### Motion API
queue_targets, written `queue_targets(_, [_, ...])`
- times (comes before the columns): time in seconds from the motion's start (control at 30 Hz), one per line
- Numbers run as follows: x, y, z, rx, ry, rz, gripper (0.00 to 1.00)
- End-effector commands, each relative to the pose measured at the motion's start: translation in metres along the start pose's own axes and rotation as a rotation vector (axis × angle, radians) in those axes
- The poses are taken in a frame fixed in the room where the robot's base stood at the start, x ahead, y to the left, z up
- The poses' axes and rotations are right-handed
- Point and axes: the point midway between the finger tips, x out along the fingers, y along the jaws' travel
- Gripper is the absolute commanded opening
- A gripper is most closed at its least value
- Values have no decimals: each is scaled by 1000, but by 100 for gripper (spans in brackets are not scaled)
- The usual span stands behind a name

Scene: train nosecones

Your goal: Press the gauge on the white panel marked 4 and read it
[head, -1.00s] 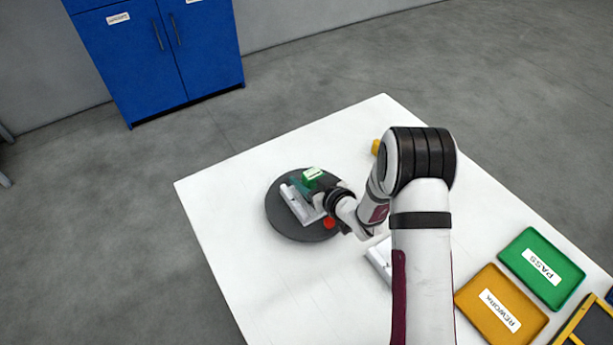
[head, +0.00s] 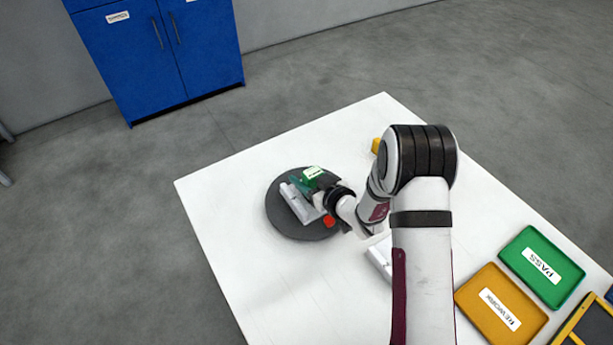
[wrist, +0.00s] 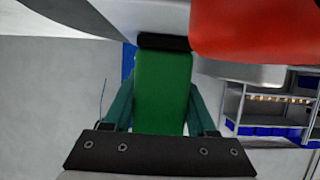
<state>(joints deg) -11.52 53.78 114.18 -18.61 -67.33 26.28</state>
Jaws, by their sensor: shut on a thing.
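My gripper (wrist: 161,105) is shut on a green gauge (wrist: 162,85), with a teal finger on each side of it. In the head view the gauge (head: 313,172) shows a pale display that is too small to read. A white panel (head: 300,207) lies on a dark round turntable (head: 285,228), and the gauge is at its upper right end. In the wrist view the gauge's black end (wrist: 163,41) is up against or very near a pale surface (wrist: 150,15); I cannot tell if they touch. No mark 4 is legible.
A red part (head: 329,221) is beside the panel and fills the wrist view's upper right. Another white piece (head: 379,257) is partly behind my arm. A yellow object (head: 376,146), a green PASS tray (head: 520,274) and an orange REWORK tray (head: 476,301) are on the white table (head: 235,270).

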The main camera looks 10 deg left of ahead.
Motion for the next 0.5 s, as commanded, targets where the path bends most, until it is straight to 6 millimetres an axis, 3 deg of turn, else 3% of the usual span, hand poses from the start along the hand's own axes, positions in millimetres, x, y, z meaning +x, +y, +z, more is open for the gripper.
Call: queue_targets(0.5, [-22,0,-56,-3,6,0,0])
